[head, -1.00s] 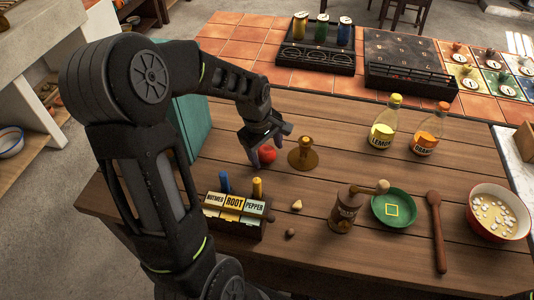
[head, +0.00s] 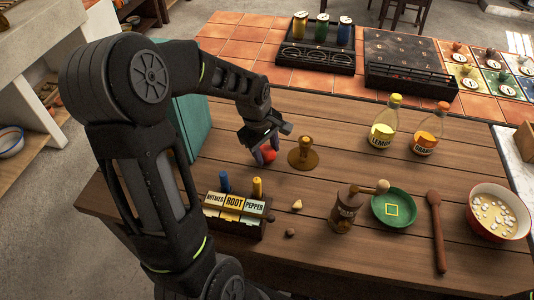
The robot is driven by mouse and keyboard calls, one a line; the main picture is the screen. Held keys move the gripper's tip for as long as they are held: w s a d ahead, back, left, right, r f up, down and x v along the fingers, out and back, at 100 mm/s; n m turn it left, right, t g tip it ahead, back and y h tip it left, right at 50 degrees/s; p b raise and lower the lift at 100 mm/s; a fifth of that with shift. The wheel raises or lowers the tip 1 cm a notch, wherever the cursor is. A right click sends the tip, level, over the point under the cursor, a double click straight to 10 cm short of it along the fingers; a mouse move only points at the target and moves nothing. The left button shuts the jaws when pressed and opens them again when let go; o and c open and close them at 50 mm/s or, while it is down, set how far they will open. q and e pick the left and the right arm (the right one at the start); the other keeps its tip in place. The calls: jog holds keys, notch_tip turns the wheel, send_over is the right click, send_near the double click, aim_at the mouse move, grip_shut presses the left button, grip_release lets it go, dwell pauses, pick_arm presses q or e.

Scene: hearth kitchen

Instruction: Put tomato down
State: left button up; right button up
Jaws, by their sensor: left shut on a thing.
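The red tomato (head: 269,155) is at the wooden table's upper left part, just left of the brown stand with a post (head: 304,156). My left gripper (head: 266,152) comes down over it from above and is shut on it, with its fingers covering part of the tomato. The tomato is at or very near the tabletop; I cannot tell whether it touches. My right gripper is not in view.
A spice box (head: 236,214) stands in front, with a grinder (head: 344,210) and green bowl (head: 394,208) to its right. Lemon (head: 382,130) and orange (head: 427,132) bottles stand behind. Bare wood (head: 345,160) lies right of the brown stand.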

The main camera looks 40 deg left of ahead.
aim_at(266, 154)
pick_arm(q)
grip_shut()
notch_tip(266, 154, up, 10)
dwell(0.5)
dwell(0.4)
